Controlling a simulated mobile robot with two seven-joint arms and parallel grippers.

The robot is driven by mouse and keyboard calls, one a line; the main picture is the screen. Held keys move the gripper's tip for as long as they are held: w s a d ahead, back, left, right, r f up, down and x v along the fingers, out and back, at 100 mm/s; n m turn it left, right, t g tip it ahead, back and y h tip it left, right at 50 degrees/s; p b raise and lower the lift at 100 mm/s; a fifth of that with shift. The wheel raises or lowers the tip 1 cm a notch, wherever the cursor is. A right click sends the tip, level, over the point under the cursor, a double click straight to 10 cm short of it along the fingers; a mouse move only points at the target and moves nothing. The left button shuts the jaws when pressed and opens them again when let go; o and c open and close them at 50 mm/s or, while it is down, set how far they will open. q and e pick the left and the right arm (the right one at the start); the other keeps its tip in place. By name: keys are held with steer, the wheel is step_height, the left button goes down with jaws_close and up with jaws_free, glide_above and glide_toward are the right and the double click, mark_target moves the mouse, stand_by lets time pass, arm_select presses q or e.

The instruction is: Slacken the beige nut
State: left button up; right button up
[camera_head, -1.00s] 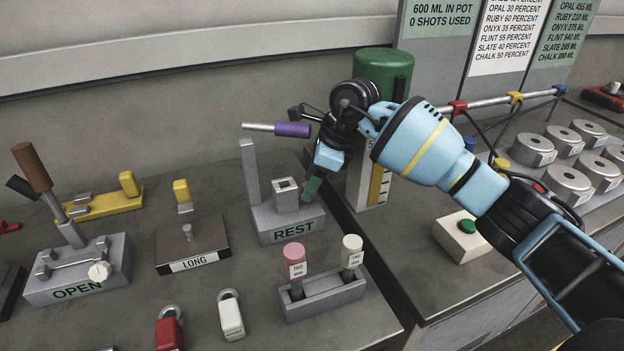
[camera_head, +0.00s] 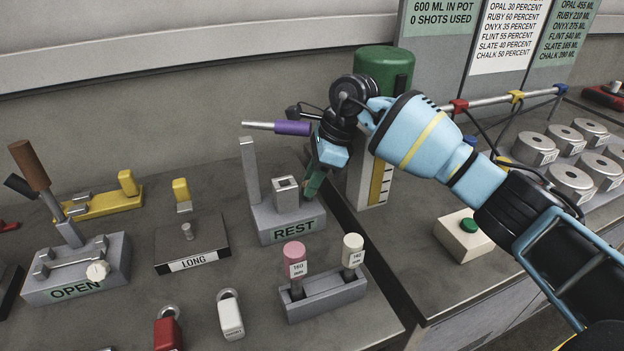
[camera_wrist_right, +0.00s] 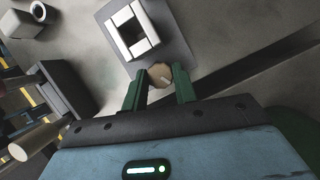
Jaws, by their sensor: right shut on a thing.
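The beige nut (camera_wrist_right: 160,75) is a small round piece with a light line on its face. In the right wrist view it sits between the two green fingers of my right gripper (camera_wrist_right: 159,87), which is shut on it. In the head view my right gripper (camera_head: 314,184) points down at the right side of the grey REST fixture (camera_head: 272,222); the nut cannot be made out there. The fixture's square hollow block (camera_wrist_right: 132,31) shows just beyond the nut in the wrist view. My left gripper is not in view.
A green cylinder (camera_head: 384,72) stands behind. In front is a grey rack (camera_head: 325,297) with a pink and a cream-topped peg. A green button box (camera_head: 462,238) is to the right.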

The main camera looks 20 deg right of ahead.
steer(key=n+g+b, duration=0.1)
steer(key=n, duration=0.2)
steer(key=shift+n, duration=0.3)
steer(key=o, duration=1)
steer(key=shift+w+r, duration=0.1)
steer(key=shift+v, duration=3.85)
steer(key=shift+w+d, duration=0.1)
steer(key=shift+d, duration=0.05)
